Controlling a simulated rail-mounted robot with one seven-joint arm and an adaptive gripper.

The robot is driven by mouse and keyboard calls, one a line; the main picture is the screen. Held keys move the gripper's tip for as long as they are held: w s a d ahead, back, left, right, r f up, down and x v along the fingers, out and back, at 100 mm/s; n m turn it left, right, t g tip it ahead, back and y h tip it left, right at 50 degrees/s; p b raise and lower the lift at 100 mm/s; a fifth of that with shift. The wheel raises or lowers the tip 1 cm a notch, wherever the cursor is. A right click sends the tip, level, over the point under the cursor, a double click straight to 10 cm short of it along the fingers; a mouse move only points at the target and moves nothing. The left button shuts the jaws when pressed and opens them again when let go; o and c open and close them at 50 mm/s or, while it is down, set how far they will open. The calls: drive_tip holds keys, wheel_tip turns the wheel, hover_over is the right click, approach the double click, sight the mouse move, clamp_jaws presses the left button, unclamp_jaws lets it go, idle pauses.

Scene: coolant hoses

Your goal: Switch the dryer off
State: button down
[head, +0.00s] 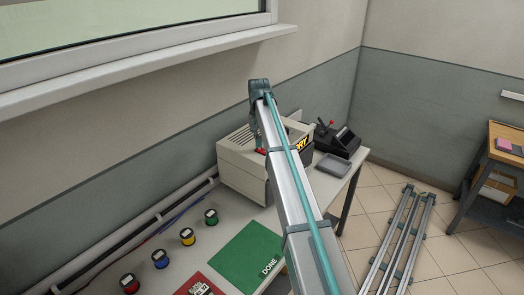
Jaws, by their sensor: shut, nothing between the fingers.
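The dryer (237,158) is a beige box on the white bench, with a yellow and black label reading "RY" partly hidden by my arm. My arm crosses the view from the bottom right, and its end bends down over the dryer. My gripper (258,143) is small and mostly hidden behind the arm; it is shut and empty at the dryer's top front. A small red part (260,151) shows just below it. I cannot tell whether they touch, or which way a switch is set.
A green mat (243,256) marked "DONE", a red mat (201,284) and several coloured spools (188,236) lie on the bench (222,226). A black device (337,138) and grey tray (333,165) stand right of the dryer. Metal rails (397,240) lie on the floor.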

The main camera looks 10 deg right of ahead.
drive_tip(key=shift+f, duration=0.65)
idle(0.3)
drive_tip(key=shift+r+p, duration=1.75)
drive_tip(key=shift+r, duration=1.8)
drive_tip(key=shift+d, duration=0.1)
